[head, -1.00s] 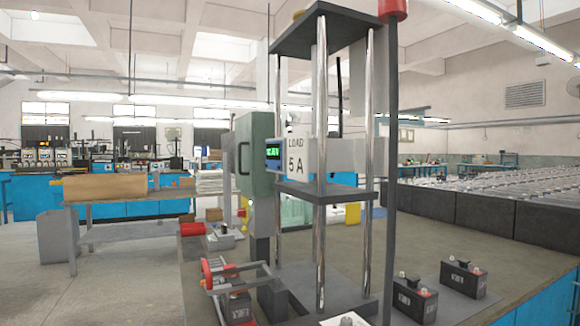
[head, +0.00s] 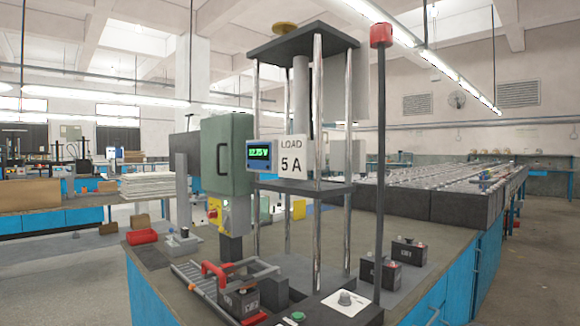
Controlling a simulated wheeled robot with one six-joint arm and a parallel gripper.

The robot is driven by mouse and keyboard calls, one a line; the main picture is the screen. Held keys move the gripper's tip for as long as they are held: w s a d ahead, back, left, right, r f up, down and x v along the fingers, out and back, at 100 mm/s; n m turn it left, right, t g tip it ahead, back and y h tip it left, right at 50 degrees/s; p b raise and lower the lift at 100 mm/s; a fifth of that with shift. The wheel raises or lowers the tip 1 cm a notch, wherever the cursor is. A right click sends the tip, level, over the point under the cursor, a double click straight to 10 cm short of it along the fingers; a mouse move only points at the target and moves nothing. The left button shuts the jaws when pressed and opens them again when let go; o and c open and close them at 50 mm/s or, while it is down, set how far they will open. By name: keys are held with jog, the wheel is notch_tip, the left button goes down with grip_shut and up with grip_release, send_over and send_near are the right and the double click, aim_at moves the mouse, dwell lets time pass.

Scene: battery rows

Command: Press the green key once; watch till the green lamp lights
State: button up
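A green key (head: 298,316) shows at the bottom edge, on the dark base of the test stand. A lamp post (head: 380,170) stands at the stand's right with a red lamp (head: 381,35) on top. I see no lit green lamp on it. The meter (head: 259,155) on the stand has a lit green display, which seems to read about 12.75 V. My gripper is not in view.
A white panel with a knob (head: 345,302) lies right of the green key. A battery (head: 240,299) sits in a red-handled rack at the left. Two dark batteries (head: 408,250) (head: 381,272) stand at the right. The bench's right edge (head: 445,262) borders open floor.

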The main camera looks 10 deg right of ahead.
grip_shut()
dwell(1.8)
